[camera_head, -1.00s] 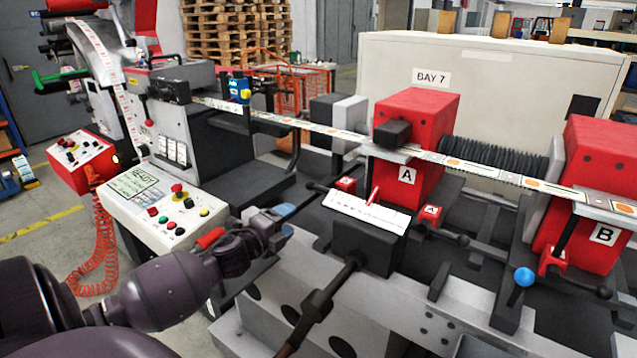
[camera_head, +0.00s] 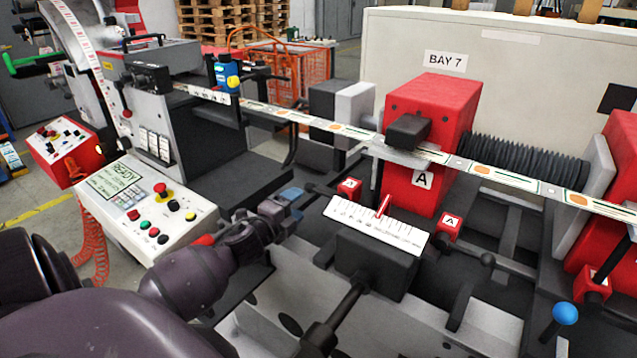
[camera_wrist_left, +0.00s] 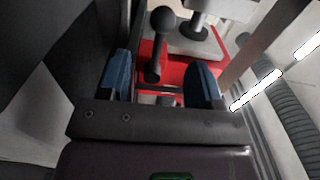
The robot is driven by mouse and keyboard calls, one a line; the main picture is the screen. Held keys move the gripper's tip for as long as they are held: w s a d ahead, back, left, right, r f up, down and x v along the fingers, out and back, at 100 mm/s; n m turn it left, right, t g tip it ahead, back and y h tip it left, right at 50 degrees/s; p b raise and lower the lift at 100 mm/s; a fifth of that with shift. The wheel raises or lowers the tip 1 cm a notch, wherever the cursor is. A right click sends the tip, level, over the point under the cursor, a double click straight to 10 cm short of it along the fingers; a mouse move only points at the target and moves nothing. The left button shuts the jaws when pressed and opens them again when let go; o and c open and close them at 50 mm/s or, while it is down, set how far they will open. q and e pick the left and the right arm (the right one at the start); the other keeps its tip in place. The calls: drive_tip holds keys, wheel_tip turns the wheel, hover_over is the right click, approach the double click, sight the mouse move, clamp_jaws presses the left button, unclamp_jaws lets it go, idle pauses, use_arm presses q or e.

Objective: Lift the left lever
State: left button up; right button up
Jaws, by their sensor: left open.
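The left lever (camera_head: 322,190) is a dark rod reaching left from a small red block labelled A (camera_head: 349,189), beside the white scale. In the left wrist view, the lever (camera_wrist_left: 158,50) has a black ball knob and stands over a red base (camera_wrist_left: 178,72). My left gripper (camera_head: 292,196) is just left of the lever in the head view. In the left wrist view my left gripper (camera_wrist_left: 161,65) is open, with its blue fingers on either side of the lever's line of sight. I cannot tell whether they touch it. My right gripper is not in view.
The scale (camera_head: 376,222) with a red pointer stands between the blocks. The control panel (camera_head: 150,212) is left of my gripper. The label strip (camera_head: 310,121) crosses behind.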

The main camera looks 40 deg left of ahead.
sight(313, 191)
use_arm(q)
drive_tip(key=w, duration=0.6)
drive_tip(key=w+a, duration=0.1)
drive_tip(key=w, duration=0.3)
drive_tip(key=shift+p, duration=0.4)
drive_tip(key=shift+c, duration=0.2)
clamp_jaws()
